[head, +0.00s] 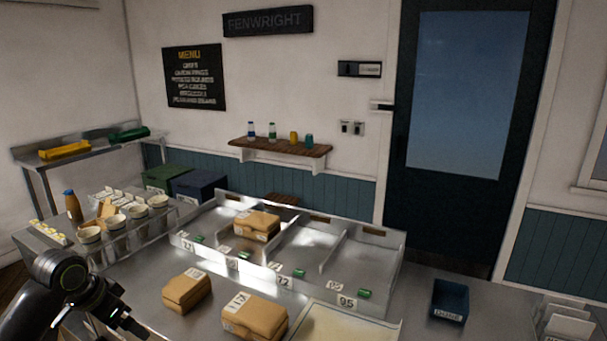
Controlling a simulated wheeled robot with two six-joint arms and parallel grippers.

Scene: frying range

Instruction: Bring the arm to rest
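My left arm comes in at the bottom left, and its black gripper (122,321) hangs low over the steel counter, left of a brown paper package (186,290). It appears apart from the package, and nothing shows held in it. The gap between its fingers is too dark and small to read. My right arm and gripper are not in view.
A second labelled package (255,318) lies on the counter. Another package (257,225) sits in the divided, numbered steel rack (325,255). Several cups (115,223) stand at left near a bottle (72,206). A dark blue bin (450,301) stands at right.

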